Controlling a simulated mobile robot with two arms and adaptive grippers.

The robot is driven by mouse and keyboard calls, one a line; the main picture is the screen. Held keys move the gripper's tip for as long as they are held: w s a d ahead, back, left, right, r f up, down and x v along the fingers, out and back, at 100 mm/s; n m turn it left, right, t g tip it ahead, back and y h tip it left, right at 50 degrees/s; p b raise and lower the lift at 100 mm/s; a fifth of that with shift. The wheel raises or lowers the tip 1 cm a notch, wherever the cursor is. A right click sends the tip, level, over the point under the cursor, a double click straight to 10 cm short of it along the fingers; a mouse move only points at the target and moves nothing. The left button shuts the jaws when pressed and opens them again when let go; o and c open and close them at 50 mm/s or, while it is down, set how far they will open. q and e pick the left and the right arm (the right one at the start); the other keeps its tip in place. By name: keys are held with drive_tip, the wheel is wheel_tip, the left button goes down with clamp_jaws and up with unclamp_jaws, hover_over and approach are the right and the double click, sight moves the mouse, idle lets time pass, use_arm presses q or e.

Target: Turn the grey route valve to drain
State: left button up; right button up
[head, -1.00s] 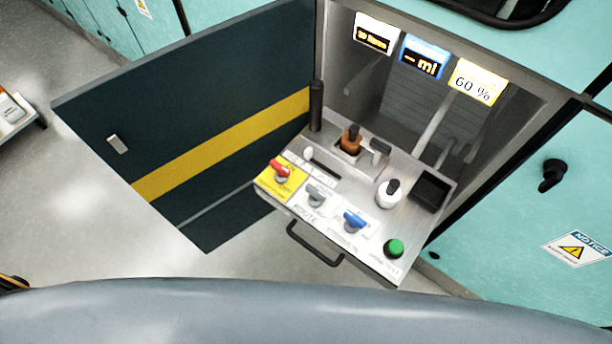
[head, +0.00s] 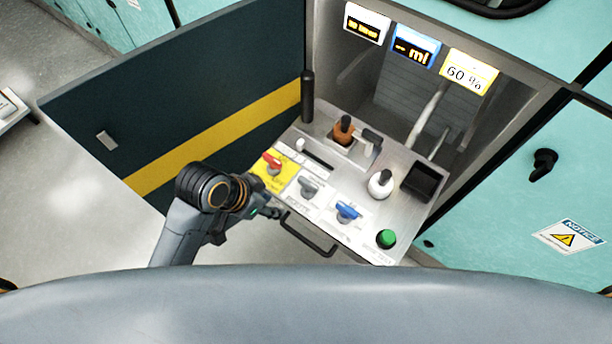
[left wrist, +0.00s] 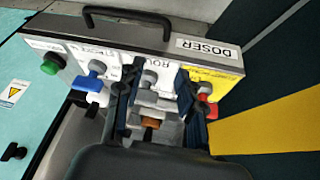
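The grey route valve (head: 308,186) is a small grey lever on a white label on the steel doser panel (head: 395,160), between the red valve (head: 271,164) and the blue valve (head: 347,211). My left gripper (head: 268,211) is at the panel's front left edge in the head view. In the left wrist view its two dark fingers (left wrist: 157,95) are apart, with the grey valve (left wrist: 149,77) showing between them. Nothing is gripped; I cannot tell how far the fingertips are from the valve. My right gripper is not in view.
A black drawer handle (head: 308,236) juts from the panel's front. A green button (head: 386,238), a white bottle (head: 381,183) and a brown bottle (head: 344,131) stand on the panel. An open dark door (head: 170,110) with a yellow stripe is at the left.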

sight(307, 181)
use_arm(q)
drive_tip(key=w+d+r+m+g+h, duration=0.1)
drive_tip(key=w+d+r+m+g, duration=0.35)
drive_tip(key=m, duration=0.45)
drive_tip(key=w+r+m+y, duration=0.2)
drive_tip(key=w+r+m, duration=0.3)
drive_tip(key=r+m, duration=0.2)
drive_tip(key=shift+g, duration=0.35)
drive_tip(key=p+x, duration=0.1)
drive_tip(key=x, duration=1.2)
drive_tip(key=shift+w+f, duration=0.1)
drive_tip(key=shift+f, duration=0.1)
drive_tip(key=shift+h, duration=0.3)
clamp_jaws()
